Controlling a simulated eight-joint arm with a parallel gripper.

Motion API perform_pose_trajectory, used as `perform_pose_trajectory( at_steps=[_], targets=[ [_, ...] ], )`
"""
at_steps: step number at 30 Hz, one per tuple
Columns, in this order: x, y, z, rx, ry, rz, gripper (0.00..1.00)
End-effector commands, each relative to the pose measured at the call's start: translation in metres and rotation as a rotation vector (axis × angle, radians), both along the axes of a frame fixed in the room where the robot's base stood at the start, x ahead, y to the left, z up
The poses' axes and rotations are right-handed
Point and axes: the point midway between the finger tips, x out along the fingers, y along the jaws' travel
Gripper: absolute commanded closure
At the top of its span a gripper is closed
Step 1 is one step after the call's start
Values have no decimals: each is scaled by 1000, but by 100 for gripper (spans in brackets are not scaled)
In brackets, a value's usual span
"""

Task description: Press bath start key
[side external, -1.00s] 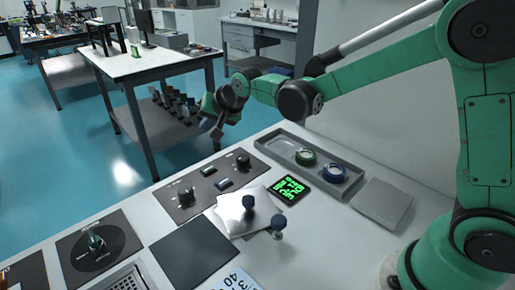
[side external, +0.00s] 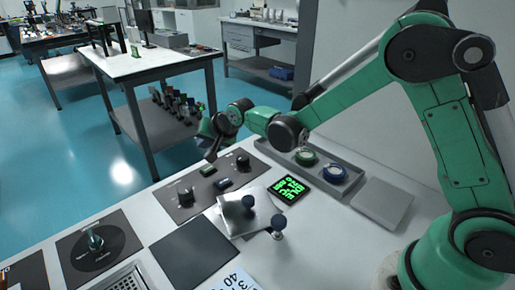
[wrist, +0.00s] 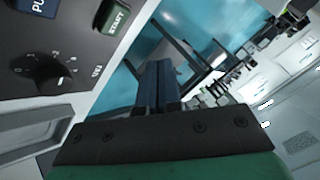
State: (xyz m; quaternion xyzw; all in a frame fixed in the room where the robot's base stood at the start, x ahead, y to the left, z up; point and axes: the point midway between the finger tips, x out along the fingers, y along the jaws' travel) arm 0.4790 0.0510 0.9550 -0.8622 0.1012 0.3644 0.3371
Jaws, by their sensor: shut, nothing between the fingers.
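The green START key (wrist: 113,17) sits on a grey panel at the top of the wrist view, partly cut off by the frame edge. In the side view the green key (side external: 207,170) is at the back of the dark panel (side external: 208,197), with a blue key (side external: 222,184) in front of it. My gripper (side external: 211,157) is just above and behind the green key in the side view, apparently apart from it. In the wrist view its shut fingers (wrist: 160,85) point beyond the panel's edge, to the right of and below START, with nothing between them.
A grey tray (side external: 354,175), lit green display (side external: 290,189) and silver plate (side external: 238,215) lie nearby.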

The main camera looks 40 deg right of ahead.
Motion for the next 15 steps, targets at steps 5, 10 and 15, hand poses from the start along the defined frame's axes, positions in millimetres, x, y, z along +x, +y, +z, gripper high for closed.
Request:
perform_pose_trajectory(
  at_steps=[5, 10, 15],
  targets=[
    [0, 0, -24, 0, 0, 0, 100],
    [0, 0, -39, 0, 0, 0, 100],
    [0, 0, -45, 0, 0, 0, 100]
  ],
)
